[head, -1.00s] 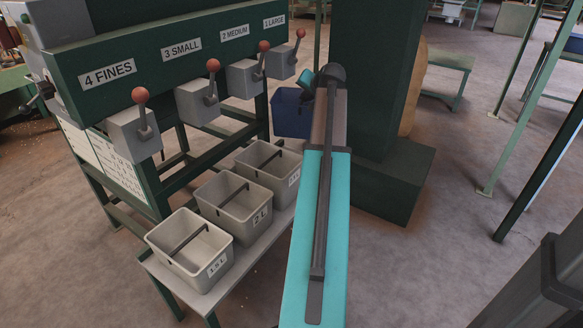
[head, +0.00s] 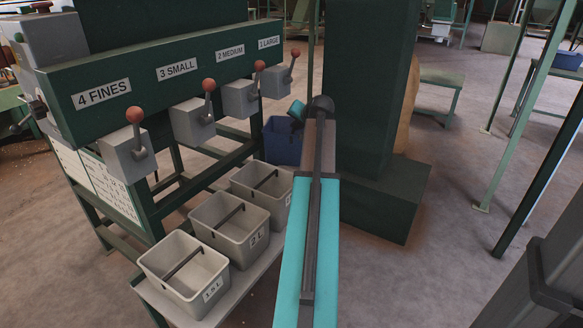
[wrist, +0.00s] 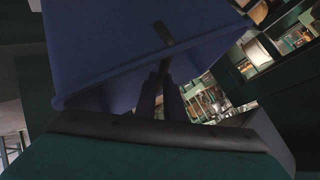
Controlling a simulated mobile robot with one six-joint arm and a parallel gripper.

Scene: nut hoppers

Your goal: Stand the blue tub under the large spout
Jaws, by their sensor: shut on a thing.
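The blue tub (head: 283,142) shows past the end of my arm in the head view, below and slightly right of the large spout (head: 275,82). Its lower right is partly hidden by the arm. In the wrist view the tub (wrist: 105,45) fills the upper middle, with a dark bar across it. My gripper (wrist: 160,95) is shut on the tub at that bar. In the head view the fingers are hidden behind the arm's end. I cannot tell whether the tub touches anything below it or is exactly under the spout.
Three grey tubs (head: 183,272) stand in a row on a pale bench left of my arm. The spouts with red-knobbed levers line the green hopper frame (head: 150,82). A thick green column (head: 367,90) with a wide base stands close right of the tub.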

